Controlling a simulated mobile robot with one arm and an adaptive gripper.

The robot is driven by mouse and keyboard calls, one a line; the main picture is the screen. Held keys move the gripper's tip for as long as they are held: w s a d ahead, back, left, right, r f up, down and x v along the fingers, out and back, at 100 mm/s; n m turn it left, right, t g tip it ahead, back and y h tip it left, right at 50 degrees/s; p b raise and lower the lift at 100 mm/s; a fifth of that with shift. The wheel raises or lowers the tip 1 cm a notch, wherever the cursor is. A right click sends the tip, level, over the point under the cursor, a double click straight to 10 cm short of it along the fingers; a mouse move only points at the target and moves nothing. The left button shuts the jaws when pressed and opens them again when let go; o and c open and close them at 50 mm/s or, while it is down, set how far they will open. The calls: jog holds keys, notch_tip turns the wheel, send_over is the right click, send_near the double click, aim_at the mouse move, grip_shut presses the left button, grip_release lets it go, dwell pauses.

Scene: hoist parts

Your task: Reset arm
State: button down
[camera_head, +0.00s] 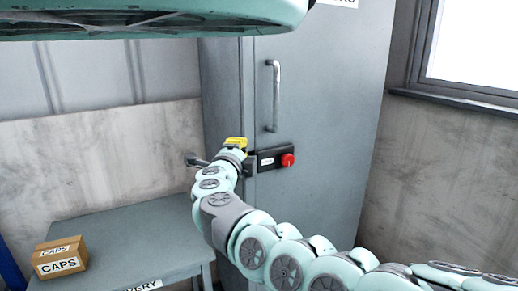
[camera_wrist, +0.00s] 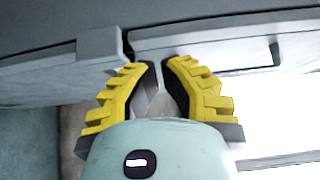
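My gripper (camera_head: 236,143), with yellow fingers, is in front of the tall grey cabinet (camera_head: 335,120), near its left door edge. It is above and left of a black latch box with a red knob (camera_head: 287,160). In the wrist view my gripper (camera_wrist: 161,66) has its two fingers slightly apart at the tips, with a narrow gap. I see no object clearly held. Grey panels with a seam between them lie beyond the tips. A pale grey piece shows between the fingers; I cannot tell what it is.
A vertical bar handle (camera_head: 273,96) is on the cabinet door. A grey table (camera_head: 140,235) stands at lower left with a cardboard CAPS box (camera_head: 60,258) on it. A teal body (camera_head: 150,18) crosses the top. A window (camera_head: 475,45) is at right.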

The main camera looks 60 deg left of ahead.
jog(key=shift+s+d, duration=0.25)
jog(key=shift+s, duration=0.6)
jog(key=shift+s+d, duration=0.2)
jog(key=shift+s, duration=0.65)
